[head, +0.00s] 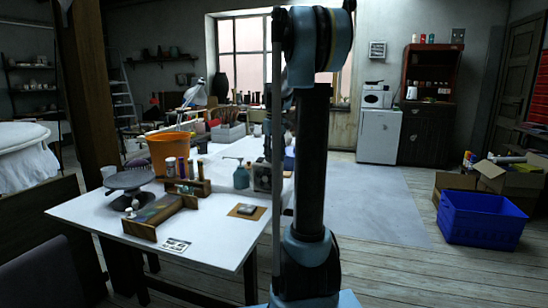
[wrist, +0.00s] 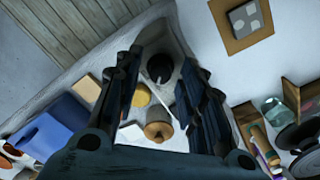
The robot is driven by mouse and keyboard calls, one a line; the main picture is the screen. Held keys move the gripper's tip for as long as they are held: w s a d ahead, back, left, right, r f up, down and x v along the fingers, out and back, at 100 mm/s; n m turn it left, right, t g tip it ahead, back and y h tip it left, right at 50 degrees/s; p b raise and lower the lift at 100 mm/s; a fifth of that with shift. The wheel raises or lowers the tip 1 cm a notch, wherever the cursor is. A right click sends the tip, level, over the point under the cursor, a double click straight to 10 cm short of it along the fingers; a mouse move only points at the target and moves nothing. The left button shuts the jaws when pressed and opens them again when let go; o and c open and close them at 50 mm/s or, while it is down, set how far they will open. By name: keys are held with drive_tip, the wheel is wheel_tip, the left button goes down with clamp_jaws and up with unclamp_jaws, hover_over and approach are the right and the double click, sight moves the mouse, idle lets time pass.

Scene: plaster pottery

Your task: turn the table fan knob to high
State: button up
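In the wrist view my gripper (wrist: 159,66) is open, with its two dark fingers apart and nothing held between them. Between and beyond the fingers is a pale grey item with a round black part (wrist: 161,67); I cannot tell for sure whether it is the table fan or its knob. In the head view a grey box-like device (head: 262,178) with a round dark front stands on the white table (head: 215,225), partly behind my arm. It may be the fan, but no knob can be made out. My gripper is mostly hidden behind my arm there.
A brown board with a grey tile (head: 246,210) lies near the device and shows in the wrist view (wrist: 240,22). A blue crate (head: 482,221) is on the floor.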

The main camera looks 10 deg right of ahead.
clamp_jaws()
drive_tip(key=shift+m, duration=0.4)
drive_tip(key=m, duration=1.1)
drive_tip(key=shift+m, duration=0.4)
drive_tip(key=m, duration=0.5)
drive_tip(key=shift+m, duration=0.3)
